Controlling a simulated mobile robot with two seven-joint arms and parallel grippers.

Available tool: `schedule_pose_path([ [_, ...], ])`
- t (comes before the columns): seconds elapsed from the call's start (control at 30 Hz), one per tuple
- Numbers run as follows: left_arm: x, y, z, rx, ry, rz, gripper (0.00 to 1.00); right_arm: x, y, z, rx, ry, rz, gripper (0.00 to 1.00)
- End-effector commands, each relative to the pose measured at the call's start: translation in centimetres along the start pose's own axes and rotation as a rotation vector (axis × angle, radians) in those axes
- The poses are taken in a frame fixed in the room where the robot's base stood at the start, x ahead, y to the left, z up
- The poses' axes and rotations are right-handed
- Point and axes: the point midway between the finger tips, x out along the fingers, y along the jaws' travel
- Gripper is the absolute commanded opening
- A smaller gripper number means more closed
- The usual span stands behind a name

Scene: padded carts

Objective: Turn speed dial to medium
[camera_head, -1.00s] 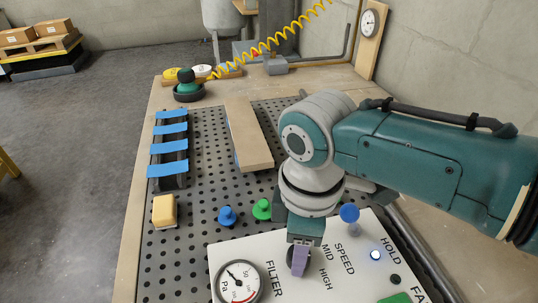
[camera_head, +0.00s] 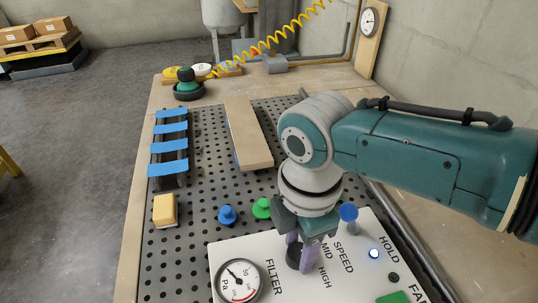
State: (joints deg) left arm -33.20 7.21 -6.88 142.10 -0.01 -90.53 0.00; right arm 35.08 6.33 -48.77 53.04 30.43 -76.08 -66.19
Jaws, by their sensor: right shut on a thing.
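The dark speed dial (camera_head: 293,257) stands on the white control panel (camera_head: 232,250), beside the labels SPEED, MID and HIGH. My right gripper (camera_head: 301,250) comes down from above with its purple fingers on either side of the dial, shut on it. The fingers hide part of the dial, and I cannot tell which setting it points at. My left gripper is not in view.
The panel also holds a pressure gauge (camera_head: 238,281), a blue knob (camera_head: 348,212), a lit HOLD lamp (camera_head: 374,253) and a green button (camera_head: 393,298). Blue (camera_head: 227,215) and green (camera_head: 261,208) pegs, a yellow block (camera_head: 164,210) and a wooden board (camera_head: 247,134) lie on the perforated bench.

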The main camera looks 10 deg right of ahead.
Motion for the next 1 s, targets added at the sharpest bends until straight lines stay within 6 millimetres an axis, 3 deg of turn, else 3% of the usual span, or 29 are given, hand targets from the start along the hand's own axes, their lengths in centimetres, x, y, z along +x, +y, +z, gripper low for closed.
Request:
schedule_pose_path([
  [0.37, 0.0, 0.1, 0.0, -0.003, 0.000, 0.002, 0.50, 0.0, 0.0, 0.0, -0.002, 0.000, 0.000, 0.00],
  [0.4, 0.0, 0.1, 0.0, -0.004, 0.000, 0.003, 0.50, 0.1, 0.0, 0.0, -0.002, 0.000, 0.000, 0.50],
  [0.63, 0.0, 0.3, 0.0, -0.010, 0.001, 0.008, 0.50, 0.0, 0.0, 0.0, -0.002, 0.000, 0.000, 0.76],
  [0.87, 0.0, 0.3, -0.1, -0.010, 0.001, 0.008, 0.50, -0.1, 0.0, 0.0, -0.002, 0.000, 0.000, 0.76],
  [1.0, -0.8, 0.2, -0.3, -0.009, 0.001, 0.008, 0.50, -1.4, 0.1, 0.0, -0.002, 0.001, 0.002, 0.76],
])
